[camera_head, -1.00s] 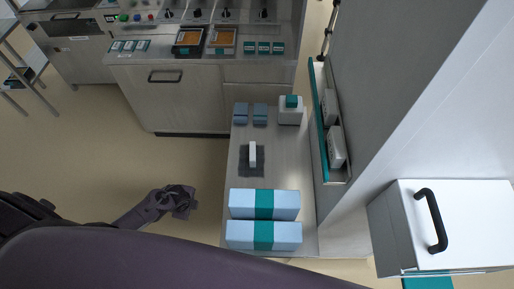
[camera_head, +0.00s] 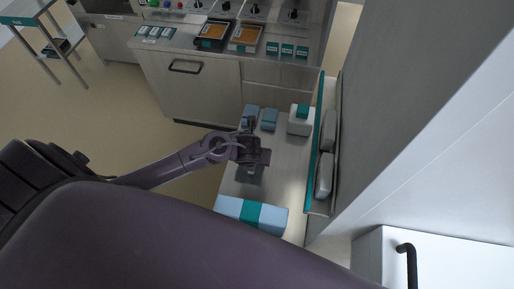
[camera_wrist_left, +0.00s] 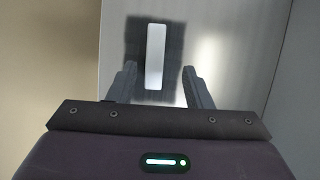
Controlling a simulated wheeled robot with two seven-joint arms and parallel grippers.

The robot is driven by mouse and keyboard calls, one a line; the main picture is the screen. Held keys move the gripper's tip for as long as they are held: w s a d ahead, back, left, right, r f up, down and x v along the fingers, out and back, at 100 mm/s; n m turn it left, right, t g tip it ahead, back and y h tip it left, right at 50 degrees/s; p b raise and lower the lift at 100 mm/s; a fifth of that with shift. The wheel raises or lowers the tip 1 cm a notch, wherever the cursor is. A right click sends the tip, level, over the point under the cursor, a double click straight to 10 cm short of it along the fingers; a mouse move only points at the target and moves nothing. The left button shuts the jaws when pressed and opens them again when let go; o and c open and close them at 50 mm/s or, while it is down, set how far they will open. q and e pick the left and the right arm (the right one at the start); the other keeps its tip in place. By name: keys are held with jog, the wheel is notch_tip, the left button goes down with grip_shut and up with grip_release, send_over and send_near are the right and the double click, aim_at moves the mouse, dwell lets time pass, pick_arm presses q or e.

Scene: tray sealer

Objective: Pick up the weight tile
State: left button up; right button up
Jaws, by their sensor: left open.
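The weight tile appears to be the dark square plate (camera_wrist_left: 134,45) with a pale upright bar (camera_wrist_left: 155,57) on its middle, lying on the metal bench top. In the head view my left gripper (camera_head: 257,150) is over the plate (camera_head: 249,176) and hides most of it, including the bar. In the left wrist view my left gripper (camera_wrist_left: 158,70) is open and empty. Its two fingers point toward the plate, with the near end of the bar between them in the picture. I cannot tell the height gap. My right gripper is not in view.
A teal-edged wall shelf (camera_head: 319,190) runs along the right.

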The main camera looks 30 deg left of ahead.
pick_arm(q)
jog(key=shift+w+a+f, duration=0.15)
jog(key=shift+a+f, duration=0.05)
jog(key=shift+f, duration=0.3)
jog(key=shift+w+a+f, duration=0.1)
jog(key=shift+a+f, duration=0.1)
jog(key=shift+f, duration=0.25)
jog(key=x, duration=0.3)
jog(key=shift+w+f, duration=0.1)
jog(key=shift+f, duration=0.05)
jog(key=shift+w+f, duration=0.1)
jog(key=shift+f, duration=0.1)
jog(key=shift+a, duration=0.1)
jog(key=c, duration=0.6)
grip_shut()
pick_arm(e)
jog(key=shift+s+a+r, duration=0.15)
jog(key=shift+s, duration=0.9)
